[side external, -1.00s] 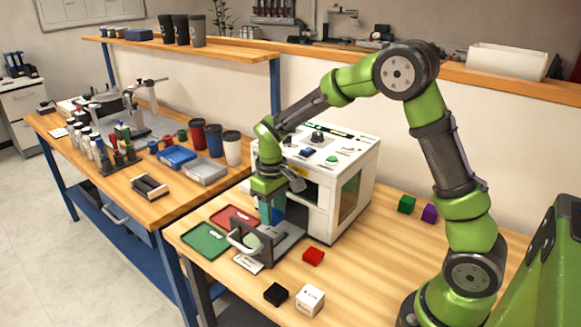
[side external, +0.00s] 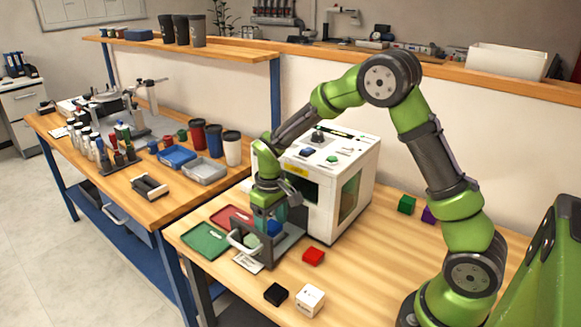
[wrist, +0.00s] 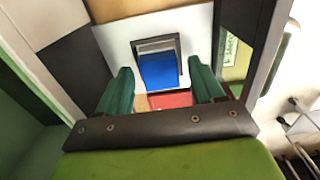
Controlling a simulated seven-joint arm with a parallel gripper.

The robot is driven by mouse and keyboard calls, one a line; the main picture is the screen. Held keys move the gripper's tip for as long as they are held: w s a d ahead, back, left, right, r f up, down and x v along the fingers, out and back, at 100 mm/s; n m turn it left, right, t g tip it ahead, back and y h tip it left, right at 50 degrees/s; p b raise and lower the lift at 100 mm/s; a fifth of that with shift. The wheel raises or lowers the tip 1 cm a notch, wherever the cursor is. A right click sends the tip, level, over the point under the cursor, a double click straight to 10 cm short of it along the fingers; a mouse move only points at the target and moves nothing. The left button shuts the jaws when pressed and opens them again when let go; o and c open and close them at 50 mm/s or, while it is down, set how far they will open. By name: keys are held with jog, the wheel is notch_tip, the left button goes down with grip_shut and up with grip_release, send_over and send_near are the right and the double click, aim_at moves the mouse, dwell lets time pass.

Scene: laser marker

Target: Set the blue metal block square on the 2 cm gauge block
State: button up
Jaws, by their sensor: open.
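The blue metal block (side external: 274,228) is below my gripper at the front of the white laser machine. In the wrist view the blue block (wrist: 159,71) lies between my green fingers, with a grey, dark-edged border around it. My gripper (wrist: 162,90) is open, with one finger on each side of the block and visible gaps between. In the side view my gripper (side external: 268,215) points down behind the grey door frame with its white handle. I cannot make out the 2 cm gauge block separately, nor whether the block sits on it.
The white laser machine (side external: 335,190) stands close behind and right of my gripper. The grey door frame with its handle (side external: 243,241) stands just in front. A green tray (side external: 204,240) and red tray (side external: 232,217) lie left; red (side external: 313,256), black (side external: 276,293) and white (side external: 310,300) blocks lie nearer.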

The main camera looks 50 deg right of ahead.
aim_at(272, 225)
jog(key=shift+r, duration=0.15)
notch_tip(272, 225, up, 12)
jog(key=s+a+r+m+t+y, duration=0.1)
jog(key=s+a+r+m+t, duration=0.1)
jog(key=s, duration=0.7)
jog(key=s+a+r+m+t+y, duration=0.1)
jog(key=s+r+t, duration=0.4)
jog(key=s, duration=0.5)
jog(key=shift+s+a+r+m, duration=0.25)
jog(key=shift+a+r+m, duration=0.25)
jog(key=shift+a, duration=0.1)
